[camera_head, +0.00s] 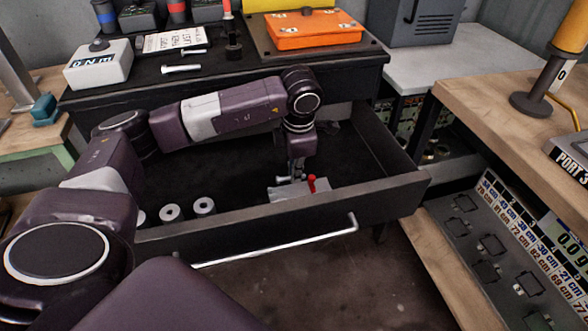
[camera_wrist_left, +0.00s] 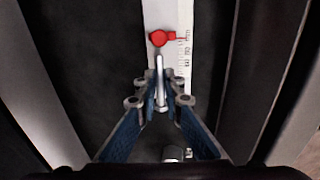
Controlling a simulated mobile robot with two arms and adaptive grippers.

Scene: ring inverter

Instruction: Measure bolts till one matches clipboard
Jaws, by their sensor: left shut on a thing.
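My left gripper (camera_head: 293,178) reaches down into the open drawer (camera_head: 290,222). In the left wrist view my left gripper (camera_wrist_left: 160,98) is shut on a slim silver piece (camera_wrist_left: 160,72), perhaps a bolt or a handle; I cannot tell which. Beneath it lies a white ruler-like gauge (camera_wrist_left: 180,15) with scale marks and a red pointer (camera_wrist_left: 162,38). The gauge also shows in the head view (camera_head: 283,193). Silver bolts (camera_head: 182,69) lie on the dark bench top near a white written sheet (camera_head: 174,39), perhaps the clipboard. My right gripper is out of view.
White rings (camera_head: 204,206) lie at the drawer's left front. An orange case (camera_head: 315,30) and a white box (camera_head: 98,64) stand on the bench. On the right are a wooden table (camera_head: 505,95) and a labelled grey panel (camera_head: 480,240). The drawer's middle is mostly clear.

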